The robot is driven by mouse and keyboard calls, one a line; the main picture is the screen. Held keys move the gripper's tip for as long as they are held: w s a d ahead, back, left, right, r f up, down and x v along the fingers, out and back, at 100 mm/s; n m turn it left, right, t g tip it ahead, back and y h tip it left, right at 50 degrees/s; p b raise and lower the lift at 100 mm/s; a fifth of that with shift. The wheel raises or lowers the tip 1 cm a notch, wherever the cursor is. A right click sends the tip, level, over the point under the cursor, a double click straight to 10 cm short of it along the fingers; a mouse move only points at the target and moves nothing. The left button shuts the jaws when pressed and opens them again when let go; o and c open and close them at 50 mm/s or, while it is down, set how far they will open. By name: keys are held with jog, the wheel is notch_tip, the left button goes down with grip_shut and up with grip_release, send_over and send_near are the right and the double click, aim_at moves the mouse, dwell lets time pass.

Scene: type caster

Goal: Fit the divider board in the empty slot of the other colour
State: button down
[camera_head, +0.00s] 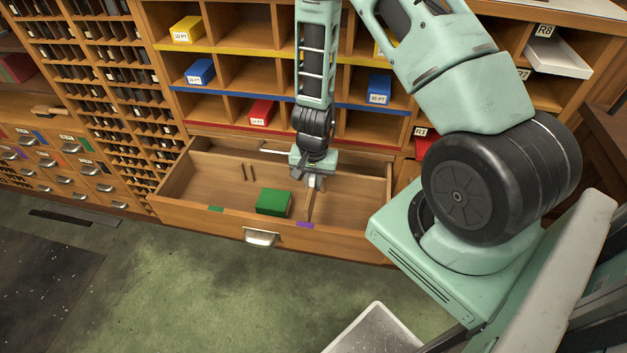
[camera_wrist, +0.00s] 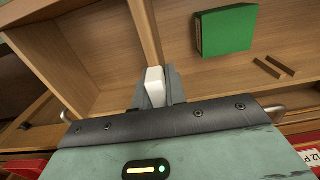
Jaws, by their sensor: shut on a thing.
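My gripper (camera_head: 314,178) is over the open drawer (camera_head: 180,213), shut on a white tab (camera_wrist: 154,85) on the upper edge of the thin wooden divider board (camera_head: 311,204). In the wrist view the board (camera_wrist: 144,25) runs away from the jaws. It stands across the drawer near the purple mark (camera_head: 305,225) on the drawer front. I cannot tell whether it is seated in a slot there. The green mark (camera_head: 216,209) is farther left on the front. A pair of slot strips (camera_head: 248,172) on the drawer's back wall has no board between them.
A green box (camera_head: 273,202) lies in the drawer, left of the board; it also shows in the wrist view (camera_wrist: 225,30). Above the drawer are shelves with red (camera_head: 261,112) and blue (camera_head: 379,89) boxes.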

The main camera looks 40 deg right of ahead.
aim_at(314, 199)
jog(key=shift+f+b, duration=3.25)
jog(key=shift+f, duration=0.7)
jog(key=c, duration=1.3)
grip_release()
jog(key=shift+c, duration=0.2)
notch_tip(314, 199, up, 17)
jog(key=p, duration=0.4)
jog(key=shift+r, duration=0.2)
jog(key=shift+a, duration=0.1)
jog(key=s+a+r+n+y, duration=0.1)
jog(key=s+a+r+n, duration=0.5)
jog(key=a, duration=0.4)
jog(key=s+a+r+n+y, duration=0.1)
jog(key=s+a+r+n, duration=0.4)
jog(key=a+r, duration=0.4)
jog(key=s+a+r+n+h, duration=0.1)
jog(key=s+a+r+n, duration=0.2)
jog(key=s+n, duration=0.3)
jog(key=shift+s+a+n, duration=0.15)
jog(key=shift+s+n, duration=0.2)
jog(key=shift+n, duration=0.25)
